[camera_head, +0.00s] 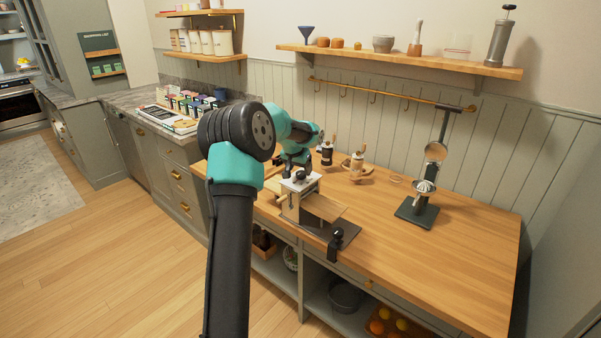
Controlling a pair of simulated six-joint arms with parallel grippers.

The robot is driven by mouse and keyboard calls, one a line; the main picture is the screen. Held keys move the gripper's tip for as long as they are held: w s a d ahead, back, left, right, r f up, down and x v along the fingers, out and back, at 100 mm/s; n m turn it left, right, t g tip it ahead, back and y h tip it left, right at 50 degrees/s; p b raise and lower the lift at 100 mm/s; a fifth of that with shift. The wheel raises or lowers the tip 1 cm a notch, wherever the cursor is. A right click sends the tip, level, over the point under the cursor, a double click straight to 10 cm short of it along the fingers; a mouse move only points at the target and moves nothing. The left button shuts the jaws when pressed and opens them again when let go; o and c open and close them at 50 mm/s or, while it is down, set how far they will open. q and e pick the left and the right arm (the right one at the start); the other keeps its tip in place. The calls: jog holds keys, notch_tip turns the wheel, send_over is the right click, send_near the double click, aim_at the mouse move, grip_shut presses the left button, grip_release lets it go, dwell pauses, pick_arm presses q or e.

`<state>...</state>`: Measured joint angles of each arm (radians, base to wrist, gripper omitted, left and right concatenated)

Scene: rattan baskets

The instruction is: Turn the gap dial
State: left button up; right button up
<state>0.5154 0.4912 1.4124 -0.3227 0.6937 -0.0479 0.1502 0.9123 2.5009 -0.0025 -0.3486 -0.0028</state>
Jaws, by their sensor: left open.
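A small wooden roller-like device with a white top (299,183) stands on a dark base plate (335,230) near the front edge of the wooden worktop. Small dark knobs show on its top, but I cannot tell which one is the gap dial. A light wooden board (325,207) slopes out from its right side. My left gripper (291,174) is open, pointing down at the device's top from behind. I cannot tell whether its fingers touch a knob. My left arm hides part of the worktop's left end. My right gripper is not in view.
A black clamp (336,243) sits at the front edge. A dark juicer press (424,195) stands to the right. The right half of the worktop (460,260) is mostly clear.

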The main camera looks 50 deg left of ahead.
pick_arm(q)
jog(key=shift+x, duration=1.25)
jog(key=shift+c, duration=0.3)
jog(key=c, duration=0.9)
jog(key=shift+o, duration=0.2)
